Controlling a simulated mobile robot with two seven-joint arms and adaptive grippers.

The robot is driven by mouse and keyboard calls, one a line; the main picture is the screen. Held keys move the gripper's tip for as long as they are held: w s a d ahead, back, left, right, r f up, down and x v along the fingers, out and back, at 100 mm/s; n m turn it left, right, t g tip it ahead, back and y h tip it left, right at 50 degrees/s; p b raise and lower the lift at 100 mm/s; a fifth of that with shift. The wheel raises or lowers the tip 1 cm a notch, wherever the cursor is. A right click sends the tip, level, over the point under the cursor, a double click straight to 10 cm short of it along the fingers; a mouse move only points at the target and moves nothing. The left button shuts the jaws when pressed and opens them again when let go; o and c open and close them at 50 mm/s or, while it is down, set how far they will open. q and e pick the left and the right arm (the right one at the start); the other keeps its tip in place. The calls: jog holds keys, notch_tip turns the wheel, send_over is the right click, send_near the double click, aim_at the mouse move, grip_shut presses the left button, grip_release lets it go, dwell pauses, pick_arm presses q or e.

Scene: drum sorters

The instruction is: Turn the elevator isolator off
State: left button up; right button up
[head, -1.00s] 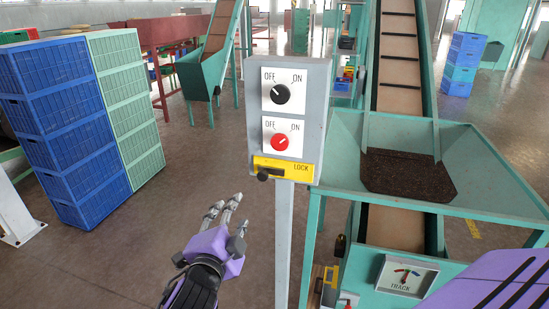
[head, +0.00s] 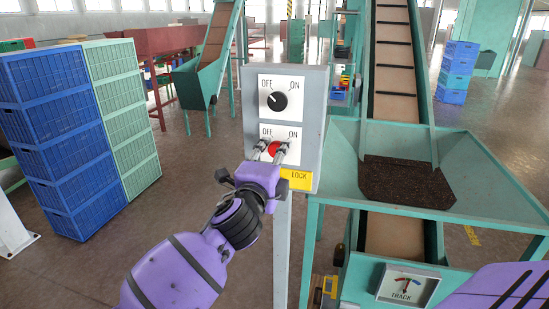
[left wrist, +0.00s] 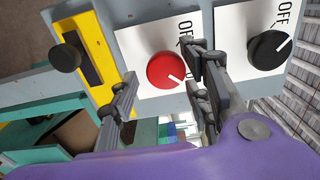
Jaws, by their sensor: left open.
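A grey control box (head: 313,130) on a post carries a black knob (head: 277,101) above a red knob (head: 273,149), each on a white OFF/ON plate. The black knob's mark points to OFF. In the left wrist view the red knob (left wrist: 165,70) has its white mark at lower right, away from its OFF label and towards the ON side. My left gripper (head: 271,150) is open, its fingers on either side of the red knob. In the left wrist view the fingers (left wrist: 163,96) stand apart; contact cannot be told. My right gripper is out of view.
A yellow LOCK plate (head: 297,180) sits below the red knob; its dark knob (left wrist: 65,58) shows in the left wrist view. A green hopper (head: 340,165) with a conveyor stands to the right. Blue crates (head: 50,130) are stacked at left.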

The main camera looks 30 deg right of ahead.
pick_arm(q)
jog(key=shift+w+d, duration=0.15)
jog(key=shift+w, duration=0.05)
jog(key=shift+f, duration=0.1)
jog(key=c, duration=1)
